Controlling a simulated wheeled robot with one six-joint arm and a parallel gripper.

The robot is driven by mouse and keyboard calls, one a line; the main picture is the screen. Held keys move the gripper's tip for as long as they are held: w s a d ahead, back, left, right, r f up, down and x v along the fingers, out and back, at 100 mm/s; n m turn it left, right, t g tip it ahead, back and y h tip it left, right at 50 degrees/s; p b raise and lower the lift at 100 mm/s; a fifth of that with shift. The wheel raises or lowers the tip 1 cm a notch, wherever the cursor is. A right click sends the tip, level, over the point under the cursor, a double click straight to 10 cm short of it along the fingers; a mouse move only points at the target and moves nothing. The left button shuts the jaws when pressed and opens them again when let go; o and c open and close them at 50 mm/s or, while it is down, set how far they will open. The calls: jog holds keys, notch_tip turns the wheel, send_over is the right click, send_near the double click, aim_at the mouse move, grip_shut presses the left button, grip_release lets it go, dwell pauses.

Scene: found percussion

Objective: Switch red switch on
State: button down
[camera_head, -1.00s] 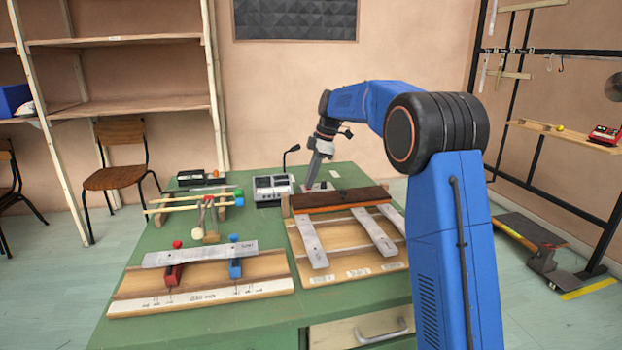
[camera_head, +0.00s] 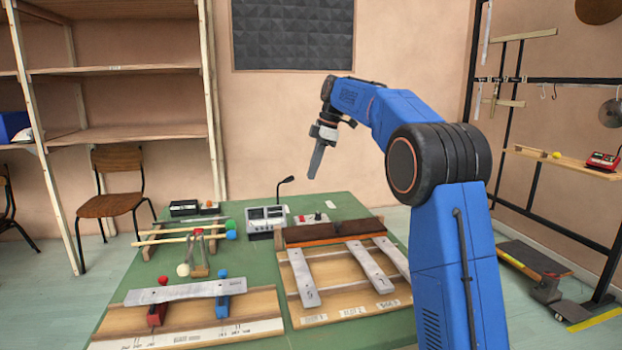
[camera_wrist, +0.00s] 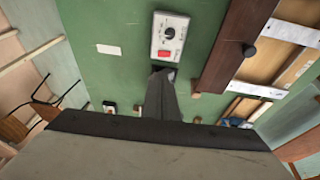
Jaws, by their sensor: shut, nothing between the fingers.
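The red switch (camera_wrist: 164,57) is a small red rocker on a pale control box (camera_wrist: 171,36), which also carries a black knob. The box (camera_head: 312,218) lies on the green table behind the dark wooden bar. My gripper (camera_head: 313,174) is shut and empty, pointing down in the air above the box and clear of it. In the wrist view my gripper (camera_wrist: 161,75) covers the area just below the box. Which way the rocker is tipped is too small to tell.
A grey mixer (camera_head: 265,218) with a gooseneck stands left of the box. The dark wooden bar (camera_head: 334,233) and metal bars (camera_head: 301,275) lie in front. Mallets (camera_head: 188,238) lie on a rack at left. A red device (camera_head: 602,160) sits on the right shelf.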

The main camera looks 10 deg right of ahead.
dwell(0.3)
jog(key=shift+s+r, duration=0.2)
jog(key=shift+s, duration=0.15)
jog(key=shift+f, duration=0.1)
send_over(301, 216)
jog(key=d, duration=0.1)
jog(key=f, duration=1.2)
jog(key=shift+s, duration=0.4)
jog(key=shift+w+f, duration=0.15)
jog(key=shift+f, duration=0.5)
